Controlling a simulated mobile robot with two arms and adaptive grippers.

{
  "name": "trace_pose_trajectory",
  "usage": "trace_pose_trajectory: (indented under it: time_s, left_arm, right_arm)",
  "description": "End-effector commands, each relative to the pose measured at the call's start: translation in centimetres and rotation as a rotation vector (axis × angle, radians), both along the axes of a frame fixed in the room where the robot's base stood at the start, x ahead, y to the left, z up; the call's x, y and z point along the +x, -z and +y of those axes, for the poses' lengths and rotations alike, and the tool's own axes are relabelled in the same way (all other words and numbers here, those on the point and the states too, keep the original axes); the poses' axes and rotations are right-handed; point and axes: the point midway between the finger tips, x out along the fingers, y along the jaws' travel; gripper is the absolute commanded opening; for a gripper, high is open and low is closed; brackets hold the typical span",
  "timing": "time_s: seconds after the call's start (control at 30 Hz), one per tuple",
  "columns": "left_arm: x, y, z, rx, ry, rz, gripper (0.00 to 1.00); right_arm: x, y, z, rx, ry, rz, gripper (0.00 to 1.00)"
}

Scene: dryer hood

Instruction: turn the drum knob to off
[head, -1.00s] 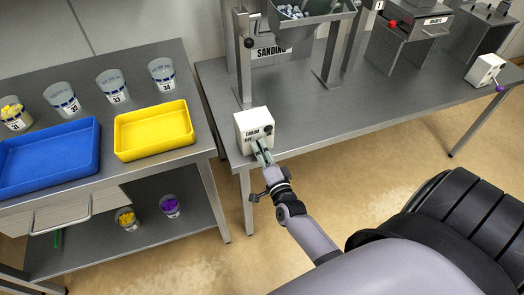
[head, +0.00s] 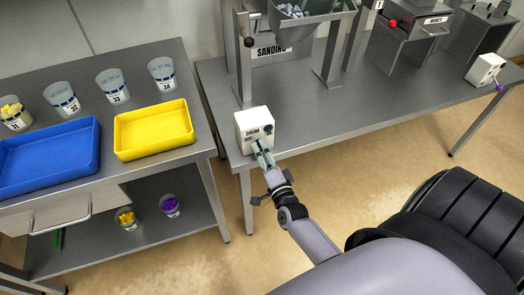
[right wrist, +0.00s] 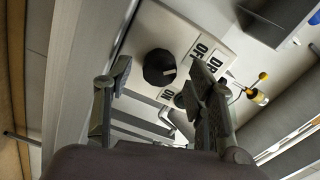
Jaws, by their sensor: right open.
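The white drum control box (head: 248,124) stands at the left front corner of the sanding bench. Its black round drum knob (right wrist: 160,68) shows in the right wrist view, with a pale mark on its right side. An OFF label (right wrist: 198,50) and an ON label (right wrist: 167,95) sit beside it; I cannot tell exactly which one the mark points at. My right gripper (head: 261,149) is at the front of the box. In the right wrist view its fingers (right wrist: 160,84) are open, one each side of the knob, with gaps visible. My left gripper is not in view.
The grey bench (head: 330,115) carries a metal hopper (head: 300,25) and a red-knobbed machine (head: 405,35). Another white box (head: 485,69) with a purple lever stands far right. A left table holds a blue tray (head: 45,185), a yellow tray (head: 153,154) and several cups.

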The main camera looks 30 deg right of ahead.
Motion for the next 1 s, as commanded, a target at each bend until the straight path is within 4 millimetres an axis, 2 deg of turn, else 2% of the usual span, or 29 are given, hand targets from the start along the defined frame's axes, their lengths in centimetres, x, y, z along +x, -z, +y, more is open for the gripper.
trace_pose_trajectory:
  time_s: [0.3,0.5,0.7,1.0]
  left_arm:
    - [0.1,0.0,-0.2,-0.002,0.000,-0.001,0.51]
    - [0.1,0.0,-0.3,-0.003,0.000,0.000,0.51]
    - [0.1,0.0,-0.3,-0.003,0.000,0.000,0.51]
    - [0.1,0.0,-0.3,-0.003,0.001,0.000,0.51]
  right_arm:
    - [-6.6,0.2,1.6,0.001,0.000,0.006,0.51]
    - [-9.5,0.1,2.3,0.001,-0.001,0.003,0.51]
    - [-10.5,0.1,2.5,0.001,0.000,0.002,0.51]
    - [-10.5,0.1,2.5,0.001,0.000,0.002,0.51]
